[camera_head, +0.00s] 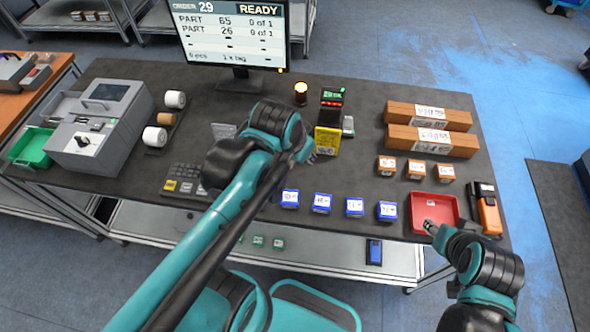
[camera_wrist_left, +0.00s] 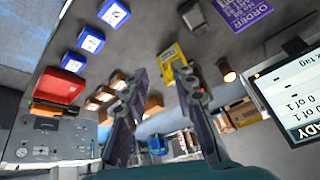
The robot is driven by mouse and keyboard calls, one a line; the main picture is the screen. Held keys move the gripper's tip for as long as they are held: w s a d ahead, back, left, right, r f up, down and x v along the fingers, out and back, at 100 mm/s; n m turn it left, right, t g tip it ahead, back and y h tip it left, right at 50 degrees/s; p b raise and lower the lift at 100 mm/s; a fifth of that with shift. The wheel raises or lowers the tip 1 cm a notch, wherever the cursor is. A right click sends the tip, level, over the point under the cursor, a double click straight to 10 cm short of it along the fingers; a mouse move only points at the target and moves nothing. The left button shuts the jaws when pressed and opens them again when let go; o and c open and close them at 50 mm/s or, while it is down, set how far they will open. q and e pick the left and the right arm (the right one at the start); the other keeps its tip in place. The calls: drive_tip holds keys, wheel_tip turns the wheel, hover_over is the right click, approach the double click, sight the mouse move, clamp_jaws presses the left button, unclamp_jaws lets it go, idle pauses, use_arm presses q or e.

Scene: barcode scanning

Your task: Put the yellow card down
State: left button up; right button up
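The yellow card (camera_head: 327,141) is in front of the scanner, tilted, with dark print on it. My left gripper (camera_head: 309,155) is at its left side. Any gap beneath the card is unclear. The scanner (camera_head: 331,104) stands right behind it with a green light. My right gripper (camera_head: 431,228) is over the red tray (camera_head: 447,205); its fingers are too small to read.
Several blue boxes (camera_head: 322,203) line the front edge. Small orange boxes (camera_head: 416,169) and long brown cartons (camera_head: 432,142) are at the right. A lit lamp (camera_head: 301,92) stands left of the scanner, below the monitor (camera_head: 233,35). A purple order sheet (camera_wrist_left: 245,12) shows in the wrist view.

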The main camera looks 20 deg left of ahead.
use_arm(q)
drive_tip(key=s+f+n, duration=0.1)
drive_tip(key=s+n+t, duration=0.1)
drive_tip(key=s, duration=0.1)
drive_tip(key=s+f, duration=0.1)
drive_tip(key=shift+s+f+n+t, duration=0.15)
drive_tip(key=shift+f+n+t, duration=0.15)
drive_tip(key=shift+n, duration=0.1)
wheel_tip(320, 180, down, 7)
drive_tip(key=b, duration=0.6)
drive_tip(key=shift+r+b, duration=0.2)
drive_tip(key=shift+b, duration=0.1)
drive_tip(key=shift+o, duration=0.5)
idle(0.3)
